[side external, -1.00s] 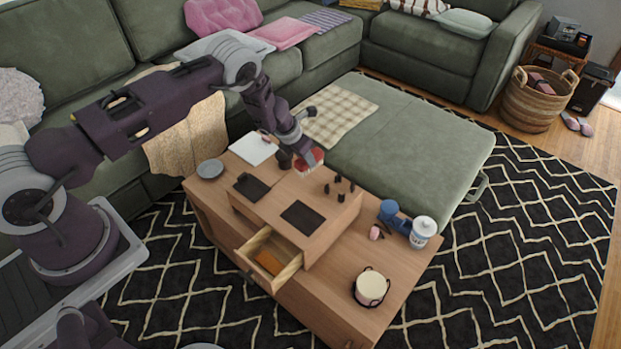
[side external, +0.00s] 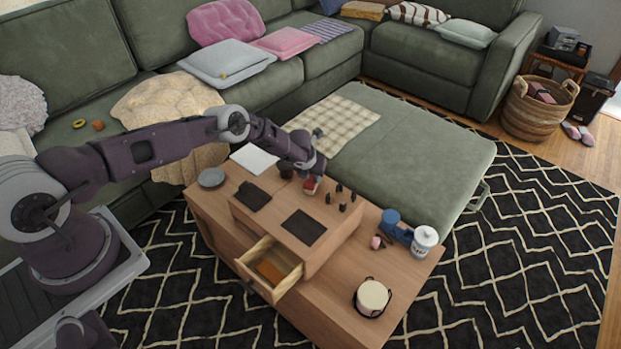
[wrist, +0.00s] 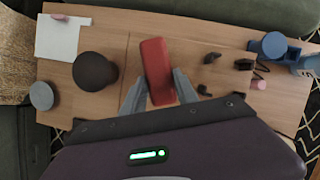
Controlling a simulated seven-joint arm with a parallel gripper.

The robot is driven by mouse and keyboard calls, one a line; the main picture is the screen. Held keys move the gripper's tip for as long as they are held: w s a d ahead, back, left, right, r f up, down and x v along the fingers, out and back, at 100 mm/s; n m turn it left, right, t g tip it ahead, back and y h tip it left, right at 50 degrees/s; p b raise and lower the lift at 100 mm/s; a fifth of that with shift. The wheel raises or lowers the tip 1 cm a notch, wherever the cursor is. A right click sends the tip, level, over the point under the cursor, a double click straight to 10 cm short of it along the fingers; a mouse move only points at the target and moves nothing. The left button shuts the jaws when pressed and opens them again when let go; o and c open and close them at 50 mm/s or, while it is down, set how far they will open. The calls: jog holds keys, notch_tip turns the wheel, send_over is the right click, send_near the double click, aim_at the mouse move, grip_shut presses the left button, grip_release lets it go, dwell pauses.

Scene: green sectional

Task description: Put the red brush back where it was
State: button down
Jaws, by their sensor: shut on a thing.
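The red brush (wrist: 157,66) is between the two fingers of my gripper (wrist: 160,92) in the wrist view, and the fingers are shut on it. In the side external view the brush (side external: 310,186) shows small and red below my gripper (side external: 308,178), over the back part of the wooden table's raised shelf. The wrist hides part of it there. I cannot tell whether the brush touches the wood. Small dark pegs (side external: 343,197) stand just to its right. A dark round cup (wrist: 95,71) stands to its left in the wrist view.
The wooden table (side external: 412,270) has an open drawer (side external: 268,270) at its front. A blue object (side external: 391,220), a white jar (side external: 424,240) and a round pot (side external: 372,296) occupy the right side.

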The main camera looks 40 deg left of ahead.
jog(key=shift+f, duration=0.35)
jog(key=shift+f, duration=0.1)
jog(key=c, duration=0.9)
grip_release()
